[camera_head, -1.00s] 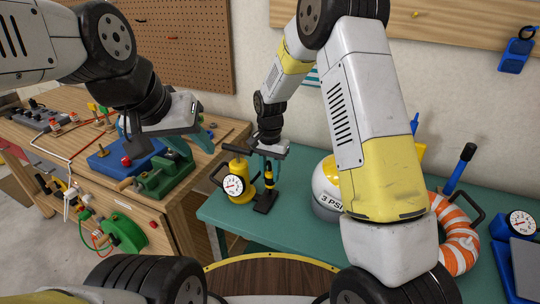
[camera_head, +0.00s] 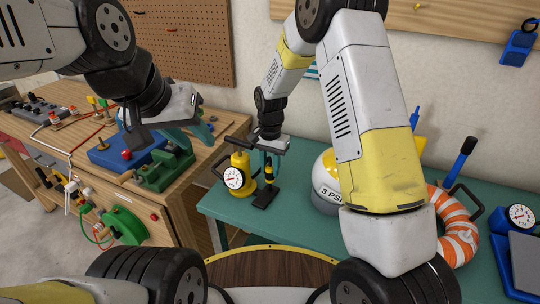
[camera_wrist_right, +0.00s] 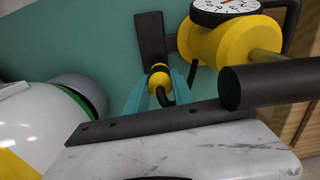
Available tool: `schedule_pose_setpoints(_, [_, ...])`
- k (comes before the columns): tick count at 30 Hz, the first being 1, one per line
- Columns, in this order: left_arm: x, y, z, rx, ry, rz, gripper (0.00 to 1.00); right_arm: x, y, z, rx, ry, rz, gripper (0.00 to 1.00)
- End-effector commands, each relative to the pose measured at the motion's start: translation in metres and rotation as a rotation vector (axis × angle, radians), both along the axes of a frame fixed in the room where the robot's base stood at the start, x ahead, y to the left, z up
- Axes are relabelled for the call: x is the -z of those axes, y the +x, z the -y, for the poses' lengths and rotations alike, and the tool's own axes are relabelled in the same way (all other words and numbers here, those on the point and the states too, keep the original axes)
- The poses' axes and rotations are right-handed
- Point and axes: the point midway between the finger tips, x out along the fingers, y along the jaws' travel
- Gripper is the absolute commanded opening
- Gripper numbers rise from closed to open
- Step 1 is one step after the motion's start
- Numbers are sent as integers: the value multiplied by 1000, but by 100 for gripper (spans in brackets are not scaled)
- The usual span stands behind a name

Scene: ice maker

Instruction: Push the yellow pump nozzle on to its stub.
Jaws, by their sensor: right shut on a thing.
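The yellow pump (camera_head: 238,170) with its round white gauge stands on the teal table. Beside it is the small yellow nozzle (camera_head: 269,171), above a black foot plate (camera_head: 263,198). My right gripper (camera_head: 269,156) points down at the nozzle. In the right wrist view its two teal fingers (camera_wrist_right: 160,88) flank the yellow nozzle (camera_wrist_right: 158,78), shut on it, with a black hose curving beside it. The stub is hidden, and I cannot tell how far the nozzle sits on it. My left gripper (camera_head: 192,138) hangs over the wooden bench, its teal fingers apart and empty.
A white and yellow dome (camera_head: 326,185) stands right of the nozzle. An orange-striped ring (camera_head: 459,235) and a blue gauge unit (camera_head: 519,240) are farther right. A green vise (camera_head: 165,172) is on the wooden bench (camera_head: 228,125).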

Motion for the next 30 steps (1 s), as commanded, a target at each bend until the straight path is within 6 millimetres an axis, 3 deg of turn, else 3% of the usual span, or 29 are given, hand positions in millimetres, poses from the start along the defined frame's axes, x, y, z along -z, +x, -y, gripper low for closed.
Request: schedule_pose_setpoints(30, [0, 0, 0, 0, 0, 0, 36, 3, 0, 0, 0, 0, 0, 0])
